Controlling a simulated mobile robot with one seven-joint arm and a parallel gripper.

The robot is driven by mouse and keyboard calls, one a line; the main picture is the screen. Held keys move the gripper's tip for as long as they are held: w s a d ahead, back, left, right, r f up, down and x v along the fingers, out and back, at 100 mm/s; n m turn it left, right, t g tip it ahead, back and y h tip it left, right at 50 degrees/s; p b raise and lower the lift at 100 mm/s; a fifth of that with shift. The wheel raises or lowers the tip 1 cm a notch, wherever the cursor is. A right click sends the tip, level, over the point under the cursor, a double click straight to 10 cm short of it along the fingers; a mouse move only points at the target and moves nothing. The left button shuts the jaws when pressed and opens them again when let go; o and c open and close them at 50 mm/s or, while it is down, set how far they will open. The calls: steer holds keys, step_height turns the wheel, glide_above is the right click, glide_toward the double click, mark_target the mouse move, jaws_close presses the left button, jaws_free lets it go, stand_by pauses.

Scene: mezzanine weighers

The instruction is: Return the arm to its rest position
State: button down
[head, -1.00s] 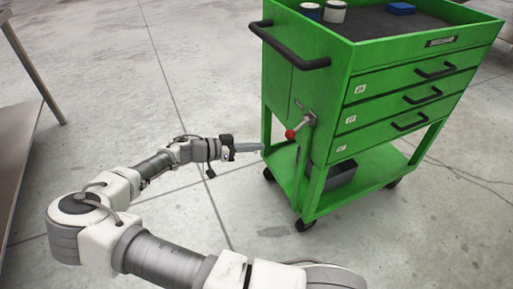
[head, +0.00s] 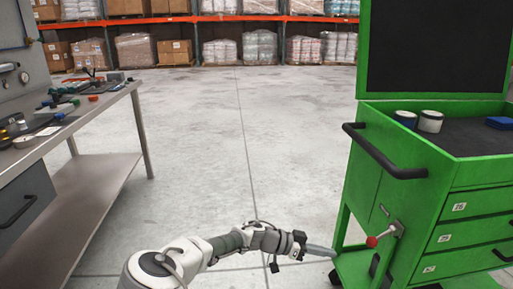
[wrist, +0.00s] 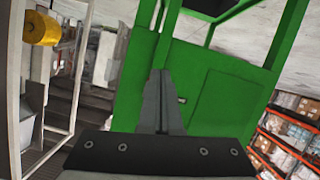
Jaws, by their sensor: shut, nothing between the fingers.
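My arm (head: 222,243) reaches forward from the bottom of the head view, low over the floor. My gripper (head: 322,250) points right, toward the lower left side of the green tool cart (head: 455,174). In the wrist view my gripper (wrist: 162,82) is shut with nothing between its fingers. The cart's green side panel (wrist: 215,75) fills the space beyond the fingertips. The fingertips look close to the cart's lower frame; I cannot tell whether they touch it.
A steel workbench (head: 100,100) with tools stands at left. The cart has a black push handle (head: 385,150) and a red-knobbed lever (head: 383,237) near my gripper. Loaded racks (head: 210,18) line the back. Open concrete floor (head: 215,130) lies between bench and cart.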

steer(key=s+n+g+y, duration=0.1)
steer(key=s+g+y, duration=0.1)
steer(key=s+y, duration=0.4)
steer(key=s+a+r+n+t+y, duration=0.35)
steer(key=s+r+n, duration=0.2)
steer(key=r, duration=0.25)
steer(key=s+a+r+n+t+y, duration=0.2)
steer(key=s+a+r+n, duration=0.25)
steer(key=s+r, duration=0.3)
steer(key=s+a+r+n+t+y, duration=0.3)
steer(key=s+r+n, duration=0.25)
steer(key=r, duration=0.35)
step_height(320, 180, up, 28)
steer(key=p, duration=2.8)
steer(key=shift+s+r+p, duration=0.15)
steer(key=shift+r+p, duration=0.1)
steer(key=shift+p, duration=0.05)
steer(key=shift+d+m+h, duration=0.25)
